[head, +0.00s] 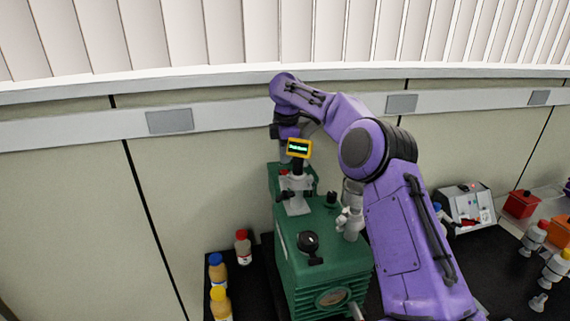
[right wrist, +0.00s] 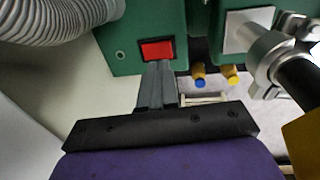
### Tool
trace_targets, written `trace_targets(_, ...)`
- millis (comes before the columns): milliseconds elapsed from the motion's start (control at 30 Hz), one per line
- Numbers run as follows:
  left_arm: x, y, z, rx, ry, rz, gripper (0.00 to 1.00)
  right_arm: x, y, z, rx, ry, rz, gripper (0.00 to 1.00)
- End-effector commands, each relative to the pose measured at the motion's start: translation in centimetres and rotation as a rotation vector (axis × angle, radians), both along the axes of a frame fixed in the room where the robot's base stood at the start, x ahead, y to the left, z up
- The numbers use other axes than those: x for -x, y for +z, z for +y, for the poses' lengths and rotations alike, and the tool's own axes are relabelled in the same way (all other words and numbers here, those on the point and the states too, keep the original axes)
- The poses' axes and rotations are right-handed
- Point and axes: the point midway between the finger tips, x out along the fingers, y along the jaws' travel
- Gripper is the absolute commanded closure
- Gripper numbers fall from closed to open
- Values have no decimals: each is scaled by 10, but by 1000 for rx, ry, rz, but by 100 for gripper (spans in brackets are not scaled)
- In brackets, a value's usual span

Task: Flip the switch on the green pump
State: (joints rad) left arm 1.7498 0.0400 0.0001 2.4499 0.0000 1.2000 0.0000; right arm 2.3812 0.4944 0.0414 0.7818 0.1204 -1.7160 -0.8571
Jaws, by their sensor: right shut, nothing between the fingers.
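The green pump (head: 325,250) stands on the dark bench in the middle of the head view. In the right wrist view a red rocker switch (right wrist: 157,49) sits in a black frame on the pump's green housing (right wrist: 120,62). My right arm reaches over the pump to its far side. My right gripper (right wrist: 158,66) is shut and empty, with its grey fingertips at the lower edge of the switch. Whether they touch it I cannot tell. In the head view the fingertips are hidden. My left gripper is not in view.
A gauge with a yellow-framed display (head: 299,148) rises from the pump. A grey corrugated hose (right wrist: 60,20) and metal fittings (right wrist: 275,60) flank the switch. Bottles (head: 219,285) stand left of the pump. A grey box (head: 464,204) and red container (head: 521,204) stand right.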

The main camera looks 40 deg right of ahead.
Motion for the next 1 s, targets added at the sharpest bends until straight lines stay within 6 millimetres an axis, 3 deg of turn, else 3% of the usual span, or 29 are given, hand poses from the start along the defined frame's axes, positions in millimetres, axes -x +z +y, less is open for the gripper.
trace_targets(100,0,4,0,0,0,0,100,2,30,2,2,1,-3,100)
trace_targets(333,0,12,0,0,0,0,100,6,65,4,1,0,0,100)
trace_targets(1000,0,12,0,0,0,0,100,6,69,5,0,1,1,100)
